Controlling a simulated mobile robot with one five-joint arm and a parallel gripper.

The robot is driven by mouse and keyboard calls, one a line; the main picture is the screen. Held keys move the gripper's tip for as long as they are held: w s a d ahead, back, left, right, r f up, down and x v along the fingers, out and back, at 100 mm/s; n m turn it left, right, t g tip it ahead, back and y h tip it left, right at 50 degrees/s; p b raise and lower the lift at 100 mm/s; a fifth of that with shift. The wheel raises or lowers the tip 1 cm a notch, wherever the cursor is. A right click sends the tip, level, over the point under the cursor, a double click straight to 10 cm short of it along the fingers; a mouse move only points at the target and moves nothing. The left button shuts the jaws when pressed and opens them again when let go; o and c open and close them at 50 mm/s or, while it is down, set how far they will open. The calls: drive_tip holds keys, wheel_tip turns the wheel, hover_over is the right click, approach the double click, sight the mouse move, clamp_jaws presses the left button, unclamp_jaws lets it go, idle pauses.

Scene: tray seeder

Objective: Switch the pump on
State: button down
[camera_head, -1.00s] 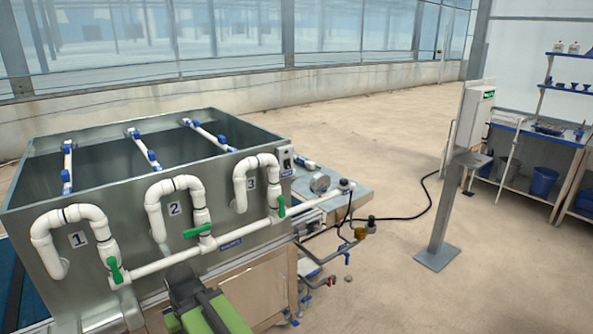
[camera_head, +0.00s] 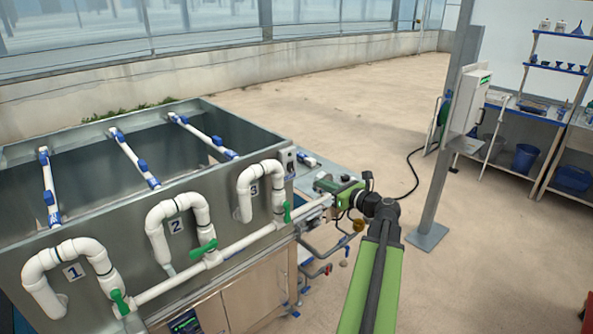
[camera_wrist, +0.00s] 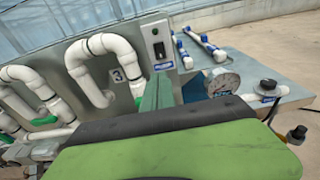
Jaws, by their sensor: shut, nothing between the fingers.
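The pump switch box (camera_head: 289,161) is a small grey plate with a dark rocker, on the tank's front wall near its right corner. It shows larger in the wrist view (camera_wrist: 158,41), upright, with a black rocker and a blue label below. My gripper (camera_head: 319,184) is shut and empty, to the right of and below the box in the head view. In the wrist view its green fingers (camera_wrist: 157,93) point up toward the box, just below it. I cannot tell whether they touch it. The rocker's on or off position is too small to read.
White pipes numbered 1, 2 and 3 with green valve handles (camera_head: 203,250) run along the tank (camera_head: 215,265). A pressure gauge (camera_wrist: 222,83) and a black knob (camera_wrist: 267,86) stand right of the fingers. A post with a control box (camera_head: 466,98) stands further right.

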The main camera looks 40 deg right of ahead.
sight(292, 171)
drive_tip(key=shift+w, duration=0.1)
drive_tip(key=w, duration=0.4)
drive_tip(key=w+f+b, duration=0.1)
drive_tip(key=w, duration=0.4)
drive_tip(key=w+d+f, duration=0.1)
drive_tip(key=w, duration=0.3)
drive_tip(key=shift+w+b, duration=0.25)
drive_tip(key=shift+b, duration=0.1)
drive_tip(key=shift+w, duration=0.2)
drive_tip(key=shift+s+a+f, duration=0.1)
drive_tip(key=shift+s+a, duration=0.05)
drive_tip(key=shift+s, duration=0.05)
drive_tip(key=s+f+b, duration=0.1)
drive_tip(key=s+b, duration=0.1)
drive_tip(key=s, duration=1.1)
drive_tip(key=shift+s+a+f, duration=0.25)
drive_tip(key=shift+s+f, duration=0.05)
drive_tip(key=shift+s, duration=0.05)
